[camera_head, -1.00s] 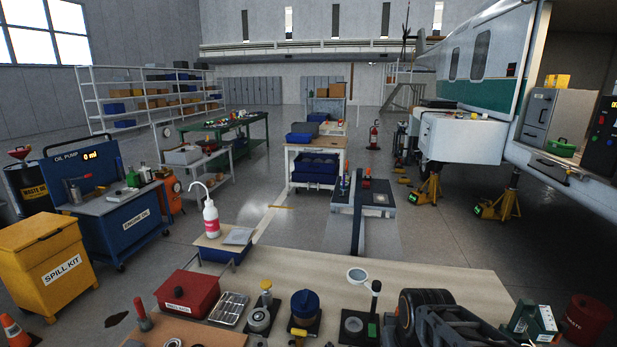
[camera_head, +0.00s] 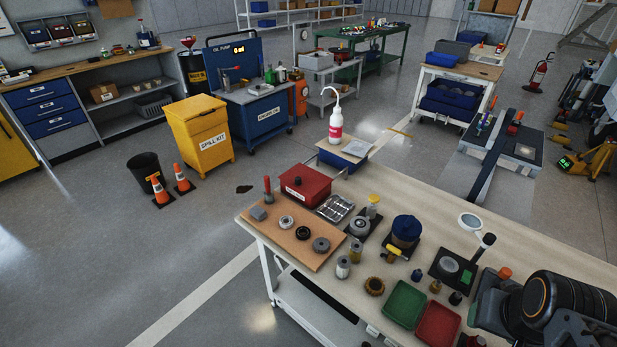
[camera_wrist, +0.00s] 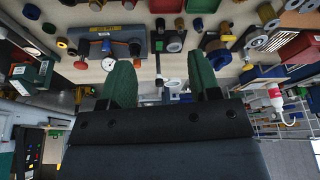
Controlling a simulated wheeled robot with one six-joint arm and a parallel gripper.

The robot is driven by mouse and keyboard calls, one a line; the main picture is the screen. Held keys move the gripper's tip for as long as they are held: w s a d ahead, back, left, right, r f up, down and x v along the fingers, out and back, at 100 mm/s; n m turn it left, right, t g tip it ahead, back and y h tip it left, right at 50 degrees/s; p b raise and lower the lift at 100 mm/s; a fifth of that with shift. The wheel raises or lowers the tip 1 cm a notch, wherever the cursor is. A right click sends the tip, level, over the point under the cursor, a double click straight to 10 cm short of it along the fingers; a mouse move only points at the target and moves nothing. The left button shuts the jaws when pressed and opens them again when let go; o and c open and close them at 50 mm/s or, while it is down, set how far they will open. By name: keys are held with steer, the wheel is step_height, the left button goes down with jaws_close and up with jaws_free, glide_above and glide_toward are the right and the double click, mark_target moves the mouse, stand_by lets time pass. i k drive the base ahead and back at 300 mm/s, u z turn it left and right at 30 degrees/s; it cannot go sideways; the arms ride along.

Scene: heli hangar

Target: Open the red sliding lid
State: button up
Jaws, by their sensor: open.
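A red box with a red top and a white label (camera_head: 305,187) stands on the near workbench in the head view, at the back left beside a brown board. It looks closed. A red box-like shape also shows at the right of the wrist view (camera_wrist: 298,52), tilted by the camera's angle. My gripper (camera_wrist: 162,85) shows in the wrist view with its two green fingers wide apart and nothing between them. My arm fills the lower right of the head view. The gripper is far to the right of the red box, not touching it.
The workbench (camera_head: 400,190) holds a brown board (camera_head: 291,231) with small parts, a metal tray (camera_head: 335,208), a green tray (camera_head: 405,304) and a red tray (camera_head: 438,326). A white bottle (camera_head: 336,125) stands behind the red box. Open floor lies left of the bench.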

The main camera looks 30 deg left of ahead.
mark_target(306, 179)
steer(key=u, duration=1)
steer(key=k, duration=1.25)
steer(key=u, duration=1.5)
steer(key=i, duration=2.8)
steer(key=z, duration=1.15)
steer(key=i, duration=0.85)
steer(key=z, duration=1.3)
steer(key=i, duration=0.45)
steer(key=z, duration=0.4)
